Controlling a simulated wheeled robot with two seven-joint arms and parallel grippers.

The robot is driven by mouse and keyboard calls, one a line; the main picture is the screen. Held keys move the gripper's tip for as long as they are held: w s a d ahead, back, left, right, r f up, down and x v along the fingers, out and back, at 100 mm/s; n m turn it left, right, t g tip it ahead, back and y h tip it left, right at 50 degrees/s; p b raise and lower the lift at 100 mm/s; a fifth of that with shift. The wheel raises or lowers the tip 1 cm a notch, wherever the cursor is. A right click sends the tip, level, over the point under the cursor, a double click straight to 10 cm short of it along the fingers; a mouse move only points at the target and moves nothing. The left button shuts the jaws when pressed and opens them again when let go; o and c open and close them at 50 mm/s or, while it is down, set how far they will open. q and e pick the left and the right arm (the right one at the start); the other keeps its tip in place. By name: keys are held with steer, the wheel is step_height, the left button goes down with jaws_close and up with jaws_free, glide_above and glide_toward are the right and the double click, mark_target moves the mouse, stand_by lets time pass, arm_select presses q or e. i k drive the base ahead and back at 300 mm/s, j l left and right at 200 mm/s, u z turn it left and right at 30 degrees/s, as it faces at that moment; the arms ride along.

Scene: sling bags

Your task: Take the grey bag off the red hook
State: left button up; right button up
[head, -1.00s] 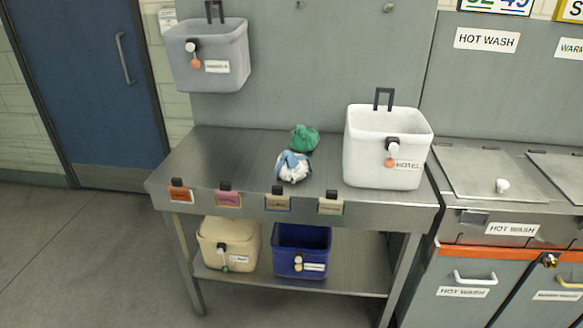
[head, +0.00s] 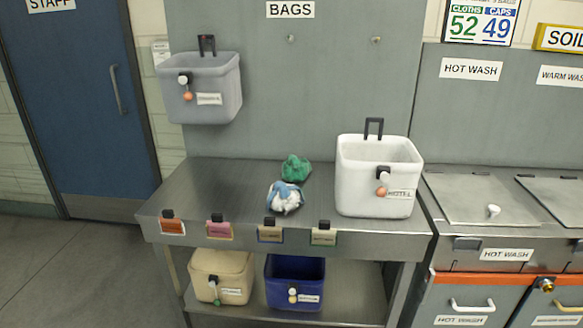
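The grey bag (head: 199,88) hangs on the back panel at the upper left, above the table. It is an open-topped box shape with a dark loop handle (head: 207,45), a white label and an orange tag on its front. The hook behind its handle is mostly hidden, and I cannot tell its colour. Neither of my grippers is in view.
A steel table (head: 180,195) stands below, holding a white bag (head: 375,185), a green cloth (head: 296,168) and a blue-white cloth (head: 284,197). A cream bag (head: 221,275) and a blue bag (head: 294,280) sit on the lower shelf. Two bare hooks show right of the grey bag.

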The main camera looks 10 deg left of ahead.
mark_target(214, 81)
steer(key=i+j, duration=0.8)
steer(key=i, duration=0.2)
steer(key=i+j, duration=0.4)
steer(key=i, duration=0.15)
steer(key=u, duration=0.05)
